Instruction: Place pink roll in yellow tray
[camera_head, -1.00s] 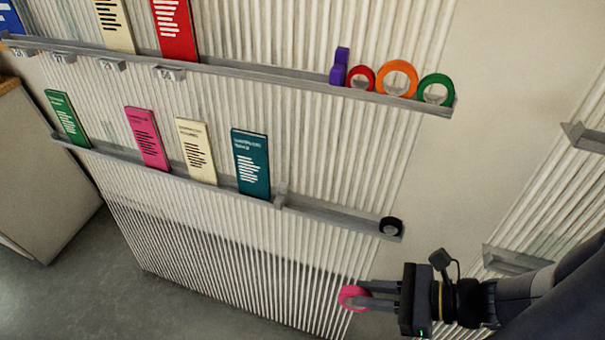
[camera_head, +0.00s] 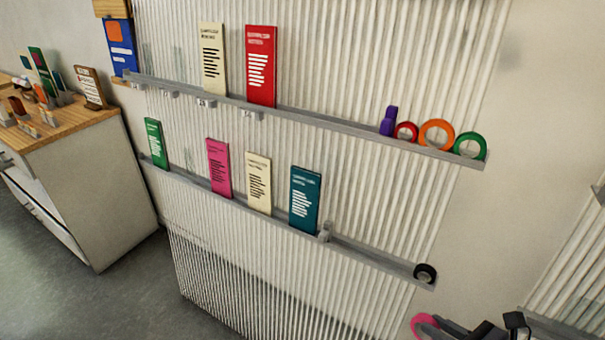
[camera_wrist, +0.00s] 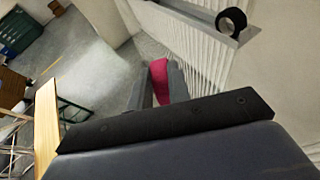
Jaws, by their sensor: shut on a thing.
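In the wrist view the pink roll (camera_wrist: 159,80) sits between the two fingers of my gripper (camera_wrist: 160,84). I see no yellow tray in either view.
The upper ledge (camera_head: 330,127) carries cards and several rolls, with an orange roll (camera_head: 437,134) among them. The lower ledge (camera_head: 375,258) carries cards and a black roll (camera_head: 425,273), close above my gripper. A wooden-topped cabinet (camera_head: 75,120) stands at left, with open floor (camera_head: 140,290) before it.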

